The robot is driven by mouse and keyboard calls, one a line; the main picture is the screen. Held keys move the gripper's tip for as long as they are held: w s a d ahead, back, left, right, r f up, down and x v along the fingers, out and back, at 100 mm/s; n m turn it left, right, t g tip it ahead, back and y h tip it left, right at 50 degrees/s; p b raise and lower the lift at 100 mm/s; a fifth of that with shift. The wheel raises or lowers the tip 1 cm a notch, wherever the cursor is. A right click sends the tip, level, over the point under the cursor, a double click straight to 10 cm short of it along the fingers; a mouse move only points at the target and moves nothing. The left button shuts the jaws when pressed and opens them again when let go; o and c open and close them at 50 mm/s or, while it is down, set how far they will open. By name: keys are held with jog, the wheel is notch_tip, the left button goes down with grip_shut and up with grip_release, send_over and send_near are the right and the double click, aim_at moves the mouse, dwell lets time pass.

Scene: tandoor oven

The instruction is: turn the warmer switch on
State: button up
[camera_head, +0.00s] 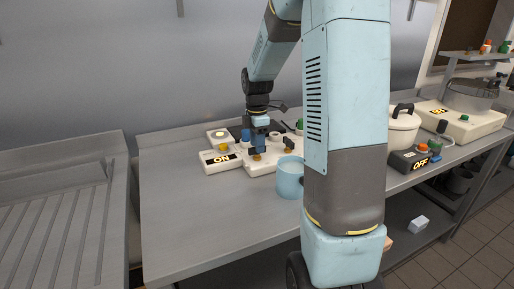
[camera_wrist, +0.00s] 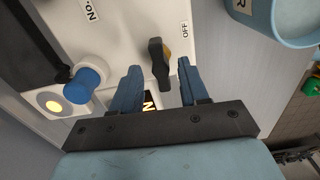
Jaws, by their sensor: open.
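My gripper (camera_head: 258,147) is over the white control panel (camera_head: 260,168) on the metal counter. In the wrist view, the open blue fingers of my gripper (camera_wrist: 159,66) point at a black lever knob (camera_wrist: 157,58) with a yellow side. The knob lies between the fingertips, with space visible on both sides. Which control is the warmer switch cannot be told from lettering.
A light-blue mug (camera_head: 290,180) stands close to the panel's right. A blue round knob (camera_wrist: 85,84) and a glowing lamp (camera_wrist: 53,105) are left of the fingers. The front-left counter is clear.

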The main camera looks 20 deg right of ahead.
jog(key=shift+r, duration=2.75)
jog(key=shift+s+a+r, duration=0.15)
jog(key=shift+s+r, duration=0.1)
jog(key=s+a+r+m+t, duration=0.2)
jog(key=s+m, duration=0.3)
jog(key=s, duration=0.3)
jog(key=s+a+r+m+t, duration=0.1)
jog(key=s+a+r+m, duration=0.2)
jog(key=s, duration=0.6)
jog(key=s+a+r+m+t, duration=0.2)
jog(key=s+r+m, duration=0.3)
jog(key=s+m, duration=0.4)
jog(key=shift+a+r+t, duration=0.2)
jog(key=shift+a+t, duration=0.1)
jog(key=shift+a, duration=0.4)
